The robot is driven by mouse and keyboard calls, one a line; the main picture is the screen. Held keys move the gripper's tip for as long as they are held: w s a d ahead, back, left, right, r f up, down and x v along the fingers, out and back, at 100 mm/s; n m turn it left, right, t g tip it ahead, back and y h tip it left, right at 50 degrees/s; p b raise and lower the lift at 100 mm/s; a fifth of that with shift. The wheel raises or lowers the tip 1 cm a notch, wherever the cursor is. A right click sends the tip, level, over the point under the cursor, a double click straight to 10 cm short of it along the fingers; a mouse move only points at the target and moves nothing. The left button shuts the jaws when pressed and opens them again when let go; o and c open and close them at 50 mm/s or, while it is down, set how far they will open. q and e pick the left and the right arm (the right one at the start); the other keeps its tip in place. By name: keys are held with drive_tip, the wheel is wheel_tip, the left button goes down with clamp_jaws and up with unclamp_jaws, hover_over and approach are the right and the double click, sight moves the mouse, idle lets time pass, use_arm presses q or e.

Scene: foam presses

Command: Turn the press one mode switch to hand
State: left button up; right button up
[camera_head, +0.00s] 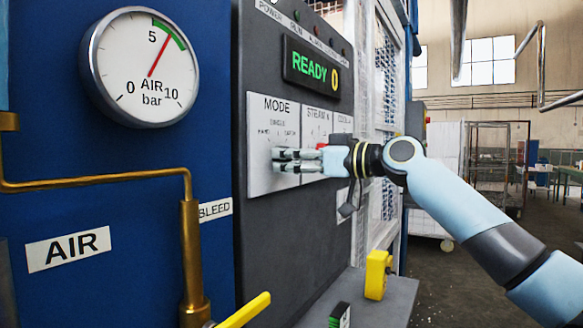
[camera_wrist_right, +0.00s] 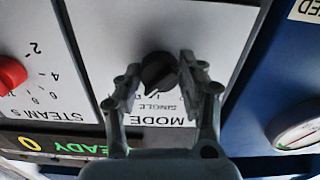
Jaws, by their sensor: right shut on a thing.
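The MODE plate (camera_head: 270,113) is a white panel on the dark grey control face, left of the STEAM plate. My right gripper (camera_head: 283,160) reaches it from the right and hides its switch in the head view. In the right wrist view, the black round mode switch (camera_wrist_right: 158,72) sits between the two fingers of my right gripper (camera_wrist_right: 160,80), which is shut on it. The word SINGLE shows beside the switch, upside down. The other position labels are hidden or too small to read, so I cannot tell its setting. My left gripper is not in view.
A green READY display (camera_head: 310,67) is above the plates. A red knob (camera_wrist_right: 10,73) is on the neighbouring STEAM plate. A pressure gauge (camera_head: 140,67), brass pipe (camera_head: 95,182) and yellow lever (camera_head: 245,310) are at left. A yellow block (camera_head: 377,275) stands on the ledge below.

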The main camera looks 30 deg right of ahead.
drive_tip(key=n+b, duration=0.4)
drive_tip(key=b, duration=0.1)
drive_tip(key=n+b, duration=0.3)
drive_tip(key=b, duration=0.3)
drive_tip(key=shift+d+f+n, duration=0.1)
drive_tip(key=shift+f+n, duration=0.1)
drive_tip(key=shift+n, duration=0.2)
drive_tip(key=n+b, duration=0.2)
drive_tip(key=n, duration=0.2)
drive_tip(key=shift+r+b, duration=0.1)
drive_tip(key=shift+b, duration=0.3)
drive_tip(key=shift+r+n+b, duration=0.1)
drive_tip(key=shift+n+b, duration=0.8)
drive_tip(key=shift+n, duration=1.6)
drive_tip(key=o, duration=1.2)
drive_tip(key=shift+c, duration=0.2)
